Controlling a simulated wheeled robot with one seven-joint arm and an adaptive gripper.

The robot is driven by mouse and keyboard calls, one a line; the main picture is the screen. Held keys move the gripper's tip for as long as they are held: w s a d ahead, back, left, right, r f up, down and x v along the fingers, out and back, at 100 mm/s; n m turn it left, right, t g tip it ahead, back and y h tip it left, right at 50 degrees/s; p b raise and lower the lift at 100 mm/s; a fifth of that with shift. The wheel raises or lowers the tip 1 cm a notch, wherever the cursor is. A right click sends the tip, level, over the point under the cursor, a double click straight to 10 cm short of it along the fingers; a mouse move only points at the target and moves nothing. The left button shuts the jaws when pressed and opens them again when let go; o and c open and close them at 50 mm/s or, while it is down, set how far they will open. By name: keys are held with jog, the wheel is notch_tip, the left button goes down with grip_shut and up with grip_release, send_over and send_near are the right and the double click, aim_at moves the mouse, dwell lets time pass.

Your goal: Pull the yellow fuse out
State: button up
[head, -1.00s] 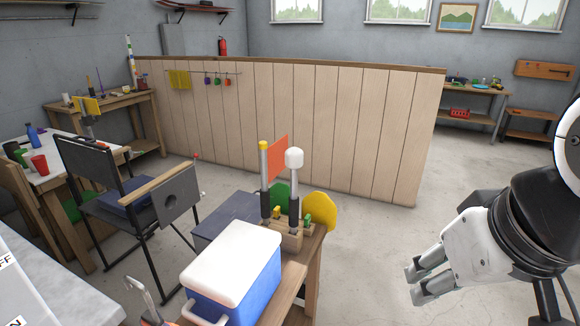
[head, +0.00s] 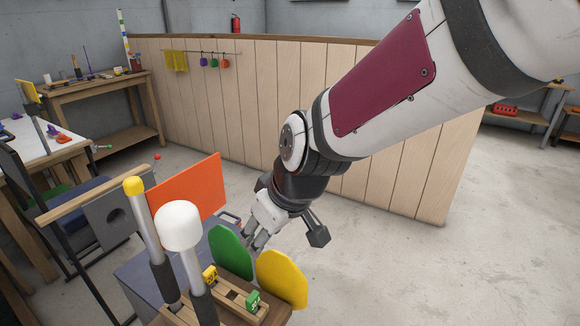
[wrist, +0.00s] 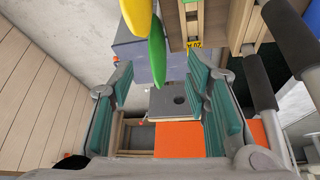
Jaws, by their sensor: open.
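The yellow fuse (head: 210,276) sits upright in a wooden block (head: 232,297) on the bench. In the wrist view its yellow end (wrist: 193,44), with a dark "20 A" type label, shows at the upper middle, outside the finger gap. A green fuse (head: 252,301) sits in the same block, to the right. My gripper (head: 251,240) is behind the green and yellow paddle shapes in the head view, apart from the fuse. In the wrist view my gripper's (wrist: 160,85) teal-padded fingers are spread wide with nothing held between them.
A green paddle (head: 231,252) and a yellow paddle (head: 282,279) stand close behind the block. A white-topped post (head: 180,226), a yellow-topped post (head: 146,225) and an orange panel (head: 190,190) rise to the left. Floor to the right is clear.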

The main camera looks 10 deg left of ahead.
aim_at(210, 268)
jog(key=shift+w+a+f+n+g+y+b, duration=0.35)
jog(key=shift+a+f+b, duration=0.6)
jog(key=shift+a+f, duration=1.55)
jog(key=shift+w+a+f+n+g+y+b, duration=0.15)
jog(key=shift+a+f+n+b, duration=0.55)
jog(key=shift+a+f, duration=1.85)
jog(key=shift+w+a+f+n+g+y+b, duration=0.2)
jog(key=shift+a+f+b, duration=0.95)
jog(key=shift+a+f, duration=1.35)
jog(key=shift+d+f, duration=0.55)
jog(key=shift+f, duration=0.05)
grip_shut()
jog(key=shift+w+d, duration=0.1)
jog(key=shift+w, duration=0.05)
jog(key=shift+w+r, duration=0.1)
jog(key=shift+r, duration=0.05)
jog(key=shift+w+r+p, duration=0.15)
jog(key=shift+r+p, duration=0.25)
jog(key=shift+r, duration=0.2)
jog(key=shift+s+r+p, duration=0.2)
jog(key=shift+r+p, duration=0.3)
jog(key=shift+r, duration=0.3)
jog(key=shift+s+r+p, duration=0.15)
jog(key=shift+r+p, duration=0.3)
jog(key=shift+r, duration=0.3)
